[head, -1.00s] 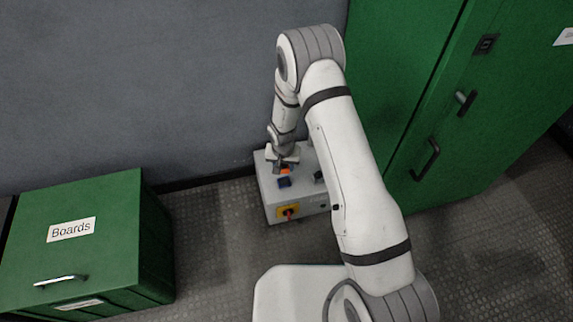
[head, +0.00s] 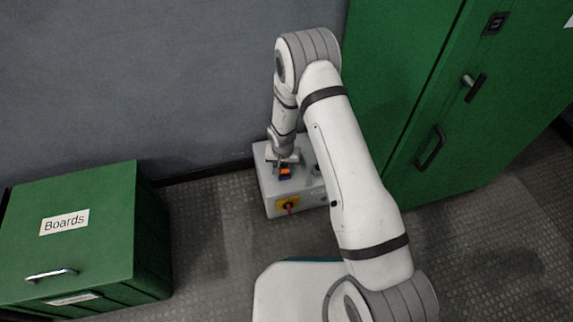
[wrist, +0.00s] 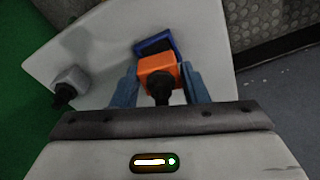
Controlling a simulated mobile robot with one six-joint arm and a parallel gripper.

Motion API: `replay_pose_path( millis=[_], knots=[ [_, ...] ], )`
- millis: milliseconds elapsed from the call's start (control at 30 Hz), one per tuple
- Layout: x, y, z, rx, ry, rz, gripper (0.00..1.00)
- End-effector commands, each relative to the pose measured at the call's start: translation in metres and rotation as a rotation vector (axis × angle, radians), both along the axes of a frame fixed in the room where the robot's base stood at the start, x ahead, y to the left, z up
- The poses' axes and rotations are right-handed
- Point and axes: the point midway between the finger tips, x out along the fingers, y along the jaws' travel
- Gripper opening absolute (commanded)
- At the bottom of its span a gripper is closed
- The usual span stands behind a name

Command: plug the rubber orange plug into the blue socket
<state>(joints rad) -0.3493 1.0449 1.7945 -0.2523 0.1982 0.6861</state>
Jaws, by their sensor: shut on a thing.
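The orange plug (wrist: 159,72) is between the two fingers of my gripper (wrist: 160,88) in the wrist view, and the gripper is shut on it. A black part of the plug points toward the wrist. The blue socket (wrist: 152,43) is on the grey box, just beyond the plug, and the plug hides part of it. In the head view the orange plug (head: 285,171) shows under my gripper (head: 284,164), over the blue socket (head: 283,178). I cannot tell whether plug and socket touch.
The grey box (head: 268,190) stands on the floor by the wall, with a yellow and red switch (head: 288,205) on its front. A grey plug-like part with a black end (wrist: 70,84) is at left.

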Motion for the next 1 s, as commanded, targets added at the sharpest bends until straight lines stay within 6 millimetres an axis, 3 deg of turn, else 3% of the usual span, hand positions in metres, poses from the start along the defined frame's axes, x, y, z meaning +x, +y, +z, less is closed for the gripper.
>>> replay_pose_path(
  millis=[1000],
  knots=[
    [-0.0074,0.0007,-0.0001,0.019,0.002,0.000,0.20]
  ],
)
